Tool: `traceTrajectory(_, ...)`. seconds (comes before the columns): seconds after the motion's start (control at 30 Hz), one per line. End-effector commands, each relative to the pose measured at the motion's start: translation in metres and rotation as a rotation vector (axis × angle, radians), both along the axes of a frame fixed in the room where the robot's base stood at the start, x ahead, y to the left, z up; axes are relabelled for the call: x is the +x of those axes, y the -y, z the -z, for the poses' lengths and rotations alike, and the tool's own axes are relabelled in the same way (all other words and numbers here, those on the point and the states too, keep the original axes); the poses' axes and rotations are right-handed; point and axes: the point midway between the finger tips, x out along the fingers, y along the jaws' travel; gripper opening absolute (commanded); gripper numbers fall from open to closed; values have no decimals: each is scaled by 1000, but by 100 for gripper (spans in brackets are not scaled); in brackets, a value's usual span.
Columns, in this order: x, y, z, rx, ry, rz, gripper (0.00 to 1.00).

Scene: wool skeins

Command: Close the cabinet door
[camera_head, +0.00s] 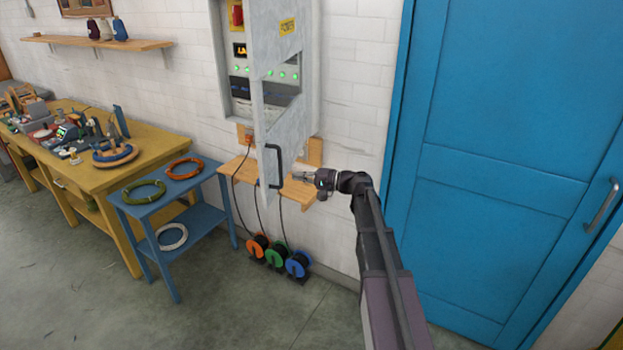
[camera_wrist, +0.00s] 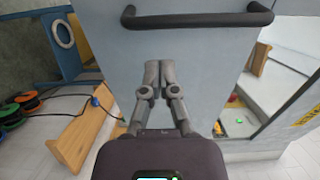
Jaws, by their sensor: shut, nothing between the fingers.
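The grey cabinet door (camera_head: 272,130) stands open on the wall cabinet (camera_head: 217,45), with its free edge swung out into the room. A black bar handle (camera_head: 281,165) is on the door's outer face near its lower end. My gripper (camera_head: 302,176) is to the right of the door, close to the handle. In the wrist view the shut, empty fingers (camera_wrist: 152,72) point at the door's face (camera_wrist: 205,65), and the handle (camera_wrist: 197,19) runs across the top. I cannot tell whether the fingertips touch the door.
A small wooden shelf (camera_head: 237,167) sits below the cabinet, with cable reels (camera_head: 275,256) on the floor beneath. A blue side table (camera_head: 206,195) and a yellow workbench (camera_head: 95,175) stand to the left. A blue door (camera_head: 490,130) is to the right. Open floor lies in front.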

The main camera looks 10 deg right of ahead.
Motion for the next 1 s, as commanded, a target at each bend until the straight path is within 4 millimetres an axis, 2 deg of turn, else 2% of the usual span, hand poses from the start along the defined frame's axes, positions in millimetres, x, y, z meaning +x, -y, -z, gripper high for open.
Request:
traceTrajectory(0.2,16,-30,0,0,0,-3,0)
traceTrajectory(0.43,27,-51,0,0,0,-2,0)
traceTrajectory(1.0,30,-57,0,0,0,1,0)
